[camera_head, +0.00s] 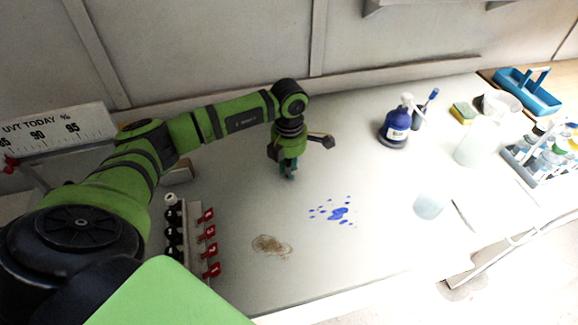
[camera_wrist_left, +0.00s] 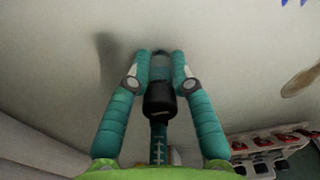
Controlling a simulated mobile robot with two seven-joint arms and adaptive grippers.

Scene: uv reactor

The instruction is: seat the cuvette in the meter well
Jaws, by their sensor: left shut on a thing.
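My left gripper (camera_head: 289,170) points down over the back middle of the white bench and is shut. In the left wrist view its teal fingers (camera_wrist_left: 161,58) close on a small translucent teal piece (camera_wrist_left: 160,68), which looks like the cuvette. A black part (camera_wrist_left: 160,100) lies between the fingers behind it; I cannot tell if it belongs to the cuvette. In the head view the fingers hide the held piece. I cannot make out the meter well in either view; a beige box (camera_head: 177,174) shows partly behind my left arm. My right gripper is not in view.
A rack with red numbered tags (camera_head: 209,231) stands on the left. Blue spots (camera_head: 338,213) and a brown stain (camera_head: 271,245) mark the bench (camera_head: 340,265). A blue pump bottle (camera_head: 396,128), cups, a bottle rack (camera_head: 545,153) and a blue caddy (camera_head: 527,92) stand on the right.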

